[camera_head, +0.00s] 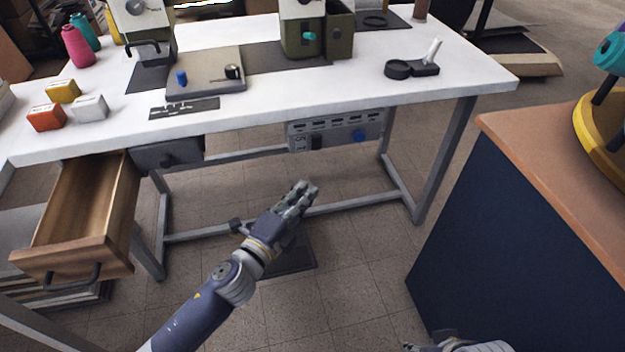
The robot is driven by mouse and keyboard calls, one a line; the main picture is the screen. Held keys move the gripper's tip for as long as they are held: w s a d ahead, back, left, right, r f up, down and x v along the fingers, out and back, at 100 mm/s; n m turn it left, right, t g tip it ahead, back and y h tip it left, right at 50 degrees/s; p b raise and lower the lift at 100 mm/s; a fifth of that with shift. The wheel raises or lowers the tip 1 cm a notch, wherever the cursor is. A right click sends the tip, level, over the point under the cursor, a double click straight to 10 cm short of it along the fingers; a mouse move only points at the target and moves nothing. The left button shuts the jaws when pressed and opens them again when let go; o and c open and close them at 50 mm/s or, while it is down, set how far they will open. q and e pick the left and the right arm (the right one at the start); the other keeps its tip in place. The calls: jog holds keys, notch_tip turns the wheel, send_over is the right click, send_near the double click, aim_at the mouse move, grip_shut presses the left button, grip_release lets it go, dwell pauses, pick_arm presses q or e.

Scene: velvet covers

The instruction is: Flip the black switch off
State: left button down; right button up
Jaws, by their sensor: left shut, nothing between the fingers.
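A grey control panel (340,123) hangs under the front edge of the white table. A small black switch (316,142) sits on the panel's lower left part, beside a light label; its position is too small to tell. My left gripper (303,192) shows below the panel in the picture, apart from it. Its fingers are together, with nothing between them, and point up towards the panel. My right gripper (430,345) shows only partly at the bottom edge, right of centre, and its fingers cannot be made out clearly.
A blue knob (360,136) sits on the panel, right of the switch. An open wooden drawer (88,210) juts out at left. A dark blue cabinet with a brown top (540,150) stands at right. Table legs and a low crossbar frame the open floor below.

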pick_arm(q)
jog(key=shift+v, duration=0.95)
jog(key=shift+f, duration=0.1)
